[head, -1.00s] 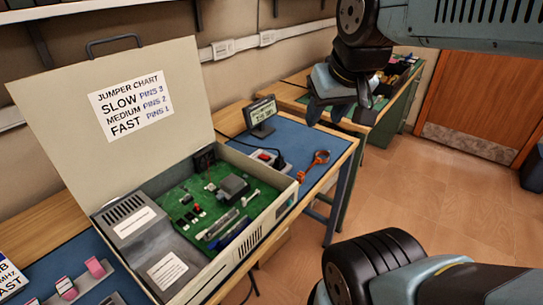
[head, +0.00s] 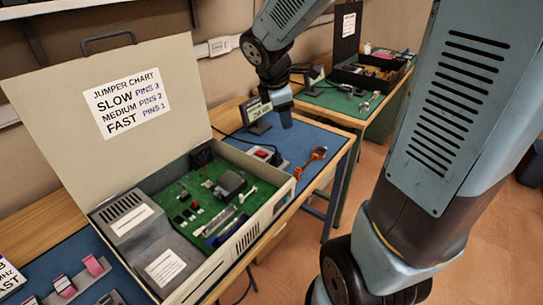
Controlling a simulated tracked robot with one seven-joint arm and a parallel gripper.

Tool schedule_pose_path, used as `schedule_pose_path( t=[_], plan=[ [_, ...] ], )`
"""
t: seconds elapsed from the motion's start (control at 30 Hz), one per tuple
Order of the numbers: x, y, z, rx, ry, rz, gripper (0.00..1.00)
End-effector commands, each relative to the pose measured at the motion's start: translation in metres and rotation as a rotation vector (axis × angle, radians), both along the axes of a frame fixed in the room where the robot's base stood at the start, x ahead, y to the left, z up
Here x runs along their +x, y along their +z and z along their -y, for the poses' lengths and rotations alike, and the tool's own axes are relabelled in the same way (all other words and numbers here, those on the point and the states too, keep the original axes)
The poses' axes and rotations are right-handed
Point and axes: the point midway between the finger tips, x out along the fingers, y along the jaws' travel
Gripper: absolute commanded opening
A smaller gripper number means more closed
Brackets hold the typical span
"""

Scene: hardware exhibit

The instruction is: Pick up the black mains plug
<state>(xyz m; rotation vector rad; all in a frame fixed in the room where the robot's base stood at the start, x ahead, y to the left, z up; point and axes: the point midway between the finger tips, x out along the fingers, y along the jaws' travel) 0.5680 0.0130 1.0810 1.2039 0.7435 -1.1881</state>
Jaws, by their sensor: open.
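The black mains plug (head: 276,159) appears as a small dark shape at the right end of a pale socket block with a red switch (head: 262,153). The block lies on the blue mat behind the open case. I cannot tell whether the plug is seated in the block. My gripper (head: 284,120) points down over the blue mat, beyond and above the plug and just right of the small display. It is open, and I see nothing in it. Its fingers are seen nearly edge-on and partly merge with the mat.
A small display (head: 256,110) stands close left of my gripper. The open case (head: 250,217) with a green circuit board fills the near bench, its lid (head: 165,60) upright. An orange ring-shaped tool (head: 311,160) lies right of the plug. A green bench (head: 330,97) stands behind.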

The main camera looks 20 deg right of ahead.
Motion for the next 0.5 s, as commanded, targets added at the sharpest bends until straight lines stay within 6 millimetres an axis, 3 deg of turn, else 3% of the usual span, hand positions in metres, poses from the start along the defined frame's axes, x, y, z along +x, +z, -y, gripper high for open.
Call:
schedule_pose_path(
  t=[0.2,0.5],
  plan=[
    [0.041,-0.046,-0.017,-0.122,0.361,-0.148,0.53],
    [0.068,-0.084,-0.032,-0.2,0.649,-0.253,0.53]
  ],
)
